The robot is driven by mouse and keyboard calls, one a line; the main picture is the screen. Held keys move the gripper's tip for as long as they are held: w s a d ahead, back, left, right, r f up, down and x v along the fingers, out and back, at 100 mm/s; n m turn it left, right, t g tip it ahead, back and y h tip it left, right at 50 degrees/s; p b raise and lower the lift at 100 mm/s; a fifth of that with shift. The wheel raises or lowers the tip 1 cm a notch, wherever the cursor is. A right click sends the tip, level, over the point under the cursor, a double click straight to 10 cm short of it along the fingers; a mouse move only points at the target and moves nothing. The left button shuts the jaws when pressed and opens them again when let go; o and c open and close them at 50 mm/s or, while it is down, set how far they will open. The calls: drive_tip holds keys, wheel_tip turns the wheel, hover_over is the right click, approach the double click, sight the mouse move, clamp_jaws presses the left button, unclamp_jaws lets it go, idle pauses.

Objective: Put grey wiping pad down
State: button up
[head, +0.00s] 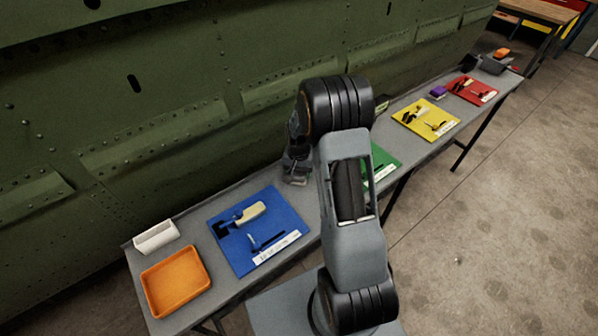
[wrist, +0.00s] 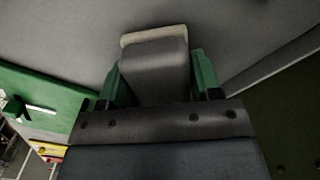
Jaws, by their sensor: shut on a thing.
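The grey wiping pad (wrist: 155,75) is a dark grey block with a pale beige layer along its far edge. It is in the middle of the wrist view, between the green-lined fingers of my gripper (wrist: 160,82), which is shut on it. In the head view my gripper (head: 297,168) is low over the grey bench (head: 307,205), between the blue mat and the green mat. My arm hides much of that area. I cannot tell whether the pad touches the bench top.
The blue mat (head: 234,249) with tools, orange tray (head: 160,310) and white bin (head: 156,240) are on the left. The green mat (head: 384,160) is partly hidden; yellow (head: 441,110) and red (head: 468,85) mats lie beyond. The green riveted fuselage (head: 150,100) stands behind the bench.

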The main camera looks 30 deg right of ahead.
drive_tip(key=shift+f, duration=0.15)
drive_tip(key=o, duration=0.9)
wheel_tip(320, 180, up, 11)
drive_tip(key=shift+r+b, duration=0.2)
drive_tip(key=shift+b, duration=0.65)
drive_tip(key=s+a+r+n+t, duration=0.2)
drive_tip(key=s+a+r, duration=0.3)
drive_tip(key=s, duration=0.4)
drive_tip(key=s+a+r+n+t, duration=0.2)
drive_tip(key=s+a+r+n, duration=0.2)
drive_tip(key=s, duration=0.5)
drive_tip(key=shift+s+a+r+n, duration=0.2)
drive_tip(key=shift+a+r+n, duration=0.2)
drive_tip(key=shift+r, duration=0.2)
